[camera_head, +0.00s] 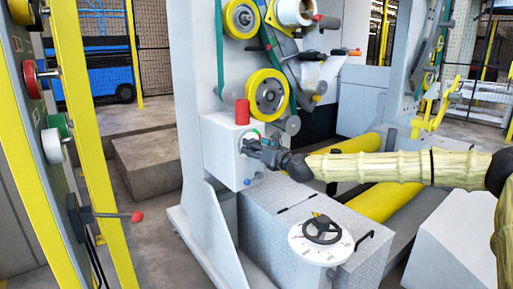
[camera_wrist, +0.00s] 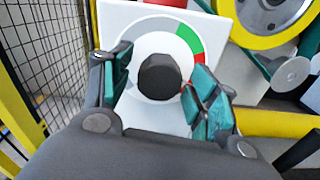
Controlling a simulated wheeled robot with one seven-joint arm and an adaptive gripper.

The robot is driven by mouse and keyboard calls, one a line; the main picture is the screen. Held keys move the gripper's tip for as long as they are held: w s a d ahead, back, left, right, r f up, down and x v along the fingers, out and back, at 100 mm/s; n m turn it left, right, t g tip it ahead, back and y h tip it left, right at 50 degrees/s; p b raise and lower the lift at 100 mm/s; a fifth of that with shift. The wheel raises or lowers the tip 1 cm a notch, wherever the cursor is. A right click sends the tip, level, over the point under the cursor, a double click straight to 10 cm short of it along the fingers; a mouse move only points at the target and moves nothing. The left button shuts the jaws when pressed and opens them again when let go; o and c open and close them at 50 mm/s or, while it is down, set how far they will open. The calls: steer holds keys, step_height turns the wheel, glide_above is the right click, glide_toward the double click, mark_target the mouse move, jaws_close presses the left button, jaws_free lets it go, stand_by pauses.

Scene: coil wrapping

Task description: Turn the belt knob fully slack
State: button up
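The belt knob is a dark round knob (camera_wrist: 160,77) on a white dial plate (camera_wrist: 113,20) in the wrist view. A ring scale around it runs from grey through green (camera_wrist: 189,37) to red at the right. My gripper (camera_wrist: 162,88) is open, with one teal-padded finger on each side of the knob. I cannot tell whether the right finger touches it. A pointer mark on the knob is not visible. In the head view, my gripper (camera_head: 251,147) is at the front of the white box (camera_head: 222,163) and hides the knob.
A red cylinder (camera_head: 242,112) stands on the box, and a yellow-rimmed wheel (camera_head: 267,93) is just above. A white round dial with a black handwheel (camera_head: 321,230) sits below my arm. Yellow rollers (camera_head: 385,201) lie behind. A yellow post (camera_head: 90,140) stands at left.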

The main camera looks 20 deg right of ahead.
steer(key=c, duration=0.9)
steer(key=shift+c, duration=0.2)
